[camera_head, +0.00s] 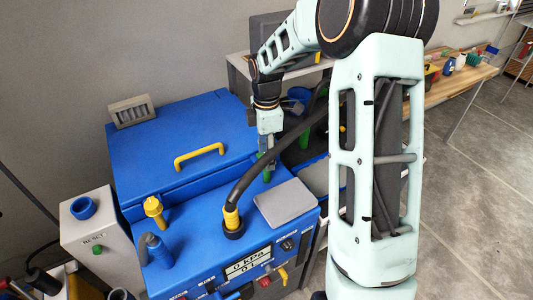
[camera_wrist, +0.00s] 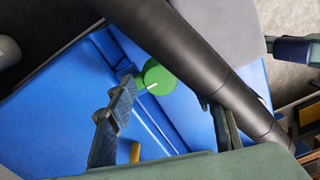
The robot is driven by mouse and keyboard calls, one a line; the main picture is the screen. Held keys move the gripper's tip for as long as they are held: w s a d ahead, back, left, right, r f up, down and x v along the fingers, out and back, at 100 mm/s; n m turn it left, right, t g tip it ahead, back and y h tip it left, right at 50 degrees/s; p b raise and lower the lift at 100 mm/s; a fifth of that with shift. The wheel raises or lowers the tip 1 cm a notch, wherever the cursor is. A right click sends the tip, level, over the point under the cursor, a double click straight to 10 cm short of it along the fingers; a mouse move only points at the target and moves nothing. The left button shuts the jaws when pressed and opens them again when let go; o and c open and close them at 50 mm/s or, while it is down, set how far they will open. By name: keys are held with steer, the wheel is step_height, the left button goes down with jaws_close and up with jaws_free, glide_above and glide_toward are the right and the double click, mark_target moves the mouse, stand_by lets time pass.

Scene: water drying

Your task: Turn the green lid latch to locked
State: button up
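The green lid latch (camera_wrist: 158,77) shows in the wrist view as a round green knob with a white line and a short arm pointing left, at the lid's edge. My gripper (camera_wrist: 168,92) is open, with one finger on each side of the latch in the picture. The left fingertip overlaps or nearly meets the latch's short arm; I cannot tell whether they touch. In the head view my gripper (camera_head: 268,165) points down at the right of the blue lid (camera_head: 165,135). Green shows by the fingers there, but the latch is mostly hidden.
A yellow handle (camera_head: 200,156) stands on the lid. A grey plate (camera_head: 286,204) and a yellow valve (camera_head: 154,210) are on the blue machine.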

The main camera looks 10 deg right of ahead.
step_height(320, 180, up, 12)
stand_by(0.6)
stand_by(0.4)
